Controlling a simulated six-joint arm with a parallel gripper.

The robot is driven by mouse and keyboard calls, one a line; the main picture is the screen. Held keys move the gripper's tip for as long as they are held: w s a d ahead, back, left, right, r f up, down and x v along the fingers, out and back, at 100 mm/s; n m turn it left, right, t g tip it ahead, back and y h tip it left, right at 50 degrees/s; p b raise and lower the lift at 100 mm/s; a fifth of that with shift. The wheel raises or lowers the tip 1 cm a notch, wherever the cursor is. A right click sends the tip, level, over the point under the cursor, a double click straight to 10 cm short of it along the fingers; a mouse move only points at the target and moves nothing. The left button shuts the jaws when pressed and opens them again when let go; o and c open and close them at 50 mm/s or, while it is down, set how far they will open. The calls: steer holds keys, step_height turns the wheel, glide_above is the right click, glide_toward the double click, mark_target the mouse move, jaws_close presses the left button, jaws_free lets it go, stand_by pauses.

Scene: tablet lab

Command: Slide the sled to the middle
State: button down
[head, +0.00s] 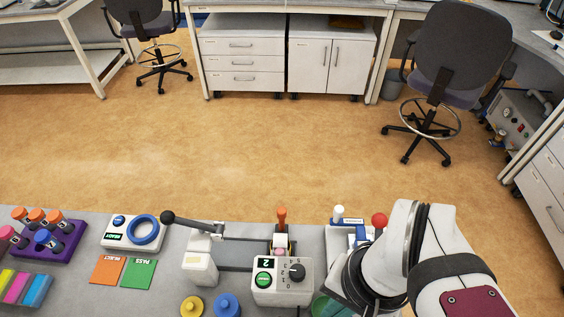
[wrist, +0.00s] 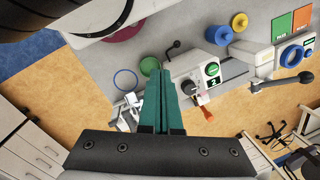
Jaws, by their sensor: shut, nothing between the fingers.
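The sled (head: 281,243) sits on a dark rail (head: 240,254), toward the rail's right end in the head view, just behind the dial box. An upright orange handle (head: 281,216) stands on it, and something pink shows at its front. The dial box hides part of the sled. In the wrist view the orange handle (wrist: 207,114) shows to the right of my fingers. My gripper (wrist: 161,73) has green fingers pressed together, shut and empty, apart from the handle. In the head view my arm hides the gripper.
The dial box (head: 281,284) with a green button stands in front of the sled. A press with a black-ball lever (head: 200,262) stands at the rail's left. A red-knobbed joystick (head: 379,221) and a white stand (head: 339,214) are at right, close to my arm. Yellow (head: 191,307) and blue (head: 227,305) knobs lie in front.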

mark_target(282, 210)
stand_by(0.3)
steer(key=c, duration=1.5)
jaws_free()
steer(key=o, duration=0.7)
steer(key=w+a+r+n, duration=0.1)
steer(key=w, duration=0.3)
steer(key=w+a+r+n, duration=0.1)
steer(key=w+r+n, duration=0.1)
steer(key=w, duration=0.3)
steer(key=w+a+r+n+h, duration=0.1)
steer(key=w, duration=0.3)
steer(key=shift+w+r, duration=0.15)
steer(key=shift+w, duration=0.2)
steer(key=shift+o, duration=0.7)
steer(key=w+a+n, duration=0.3)
steer(key=w+a, duration=0.2)
steer(key=w, duration=0.5)
steer(key=shift+w+a+f+n+h, duration=0.2)
steer(key=shift+f+n+h, duration=0.2)
steer(key=shift+f, duration=0.05)
steer(key=f, duration=1.5)
steer(key=shift+w+a, duration=0.1)
steer(key=shift+w, duration=0.1)
steer(key=shift+f, duration=0.4)
jaws_close()
steer(key=shift+r, duration=0.1)
